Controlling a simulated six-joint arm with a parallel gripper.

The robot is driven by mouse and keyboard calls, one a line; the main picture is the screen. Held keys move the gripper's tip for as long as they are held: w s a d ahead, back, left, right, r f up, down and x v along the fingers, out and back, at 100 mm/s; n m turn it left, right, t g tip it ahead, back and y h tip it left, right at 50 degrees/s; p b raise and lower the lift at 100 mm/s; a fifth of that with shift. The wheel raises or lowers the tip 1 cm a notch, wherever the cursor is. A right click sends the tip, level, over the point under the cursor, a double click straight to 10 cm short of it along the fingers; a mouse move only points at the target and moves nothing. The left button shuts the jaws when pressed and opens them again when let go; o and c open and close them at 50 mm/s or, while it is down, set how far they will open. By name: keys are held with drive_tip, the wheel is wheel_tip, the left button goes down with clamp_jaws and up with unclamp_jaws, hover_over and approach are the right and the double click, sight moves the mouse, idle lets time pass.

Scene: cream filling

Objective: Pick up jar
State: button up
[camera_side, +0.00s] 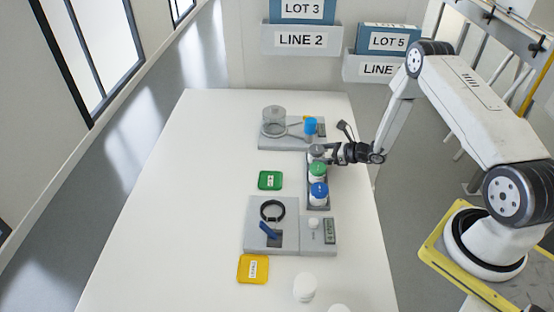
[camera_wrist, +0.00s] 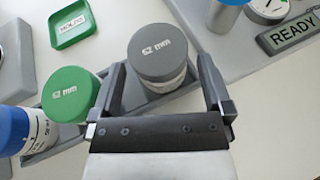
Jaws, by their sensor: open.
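A jar with a grey lid marked "62 mm" (camera_wrist: 163,52) stands upright in a grey rack (camera_wrist: 132,92); in the side view the same jar (camera_side: 316,150) is at the far end of the rack. My gripper (camera_wrist: 162,72) is open, with one finger on each side of this jar; I cannot tell whether they touch it. In the side view my gripper (camera_side: 331,153) reaches in from the right. A green-lidded jar (camera_wrist: 70,94) and a blue-lidded jar (camera_wrist: 18,130) stand beside it in the rack.
A grey station with a clear round container (camera_side: 273,116) and a blue cylinder (camera_side: 311,125) stands behind the rack. A scale-like device (camera_side: 318,246) is in front. Green (camera_side: 270,180) and yellow (camera_side: 253,268) trays lie left. White containers (camera_side: 304,288) stand at front. The table's left is clear.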

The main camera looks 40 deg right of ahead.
drive_tip(key=shift+x, duration=1.2)
drive_tip(key=c, duration=1.2)
drive_tip(key=shift+r, duration=0.65)
drive_tip(key=shift+s+a+r, duration=0.55)
drive_tip(key=shift+s+r, duration=1.4)
drive_tip(key=shift+s, duration=0.3)
drive_tip(key=shift+s+a+r, duration=0.6)
drive_tip(key=shift+s+r, duration=1.35)
drive_tip(key=shift+s, duration=0.3)
drive_tip(key=shift+s+a+r, duration=0.55)
drive_tip(key=shift+s+r, duration=1.4)
drive_tip(key=shift+s, duration=0.3)
